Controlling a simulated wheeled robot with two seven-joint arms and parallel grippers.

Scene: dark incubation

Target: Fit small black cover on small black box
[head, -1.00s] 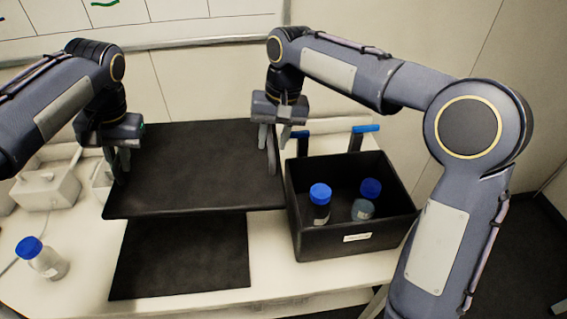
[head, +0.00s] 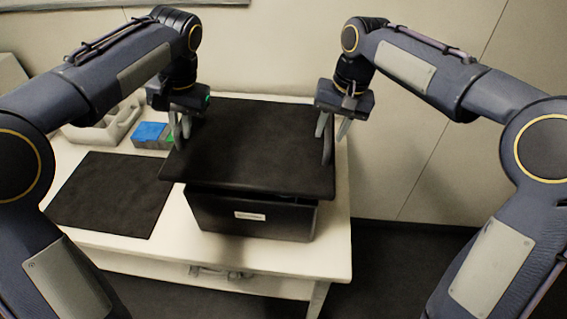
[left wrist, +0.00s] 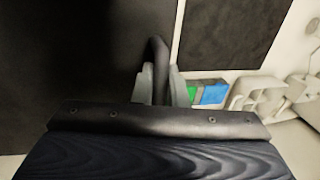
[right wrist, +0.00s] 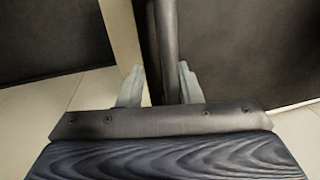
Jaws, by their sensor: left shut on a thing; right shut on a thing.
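The black cover (head: 250,145) is a flat dark panel held roughly level over the black box (head: 285,222), which has a white label on its front. The cover hides the box's opening and contents. Its left side reaches past the box's left wall; a thin dark gap shows under its front edge, and I cannot tell whether they touch. My left gripper (head: 181,128) is shut on the cover's left side; the left wrist view shows its fingers around a dark handle (left wrist: 159,65). My right gripper (head: 333,127) is shut on the cover's right side, fingers around a dark bar (right wrist: 168,50).
A flat black mat (head: 110,192) lies on the white table (head: 165,240) left of the box. A blue and green item (head: 150,133) and pale equipment (head: 105,128) stand at the back left. The table's right edge is close to the box.

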